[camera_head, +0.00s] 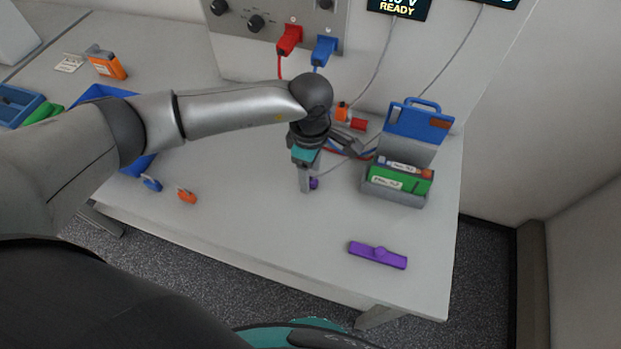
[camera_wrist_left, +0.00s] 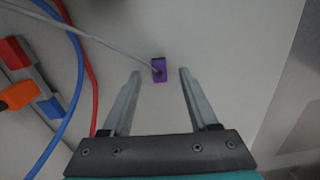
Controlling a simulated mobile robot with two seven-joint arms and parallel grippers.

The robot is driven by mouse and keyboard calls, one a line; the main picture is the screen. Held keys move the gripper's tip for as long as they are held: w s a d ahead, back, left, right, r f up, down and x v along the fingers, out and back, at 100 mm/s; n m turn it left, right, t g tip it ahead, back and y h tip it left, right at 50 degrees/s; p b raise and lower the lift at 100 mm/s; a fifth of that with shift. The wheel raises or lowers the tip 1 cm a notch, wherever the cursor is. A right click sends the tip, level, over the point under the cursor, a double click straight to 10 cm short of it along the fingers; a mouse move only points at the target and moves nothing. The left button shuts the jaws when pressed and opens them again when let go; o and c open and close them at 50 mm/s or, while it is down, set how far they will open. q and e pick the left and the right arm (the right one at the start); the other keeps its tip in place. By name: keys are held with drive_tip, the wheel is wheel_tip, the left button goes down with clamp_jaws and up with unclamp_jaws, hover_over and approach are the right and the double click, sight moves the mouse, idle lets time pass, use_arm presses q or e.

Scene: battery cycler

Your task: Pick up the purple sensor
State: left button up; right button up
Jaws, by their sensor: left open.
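The purple sensor (camera_wrist_left: 159,69) is a small purple block with a thin grey cable running from it. In the left wrist view it lies on the white table just ahead of the gap between my left fingertips. In the head view only a bit of the sensor (camera_head: 314,183) shows, partly hidden behind my left gripper (camera_head: 306,188). My left gripper points down over the table and is open, with nothing between its fingers. My right gripper is not in view.
A purple bar (camera_head: 378,255) lies near the table's front right. A grey holder (camera_head: 395,194) with a green battery and a blue-handled case stand to the right. Red and blue cables (camera_wrist_left: 78,75) run left of my fingers.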

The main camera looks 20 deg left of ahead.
use_arm(q)
drive_tip(key=shift+f, duration=0.75)
drive_tip(key=shift+c, duration=0.4)
clamp_jaws()
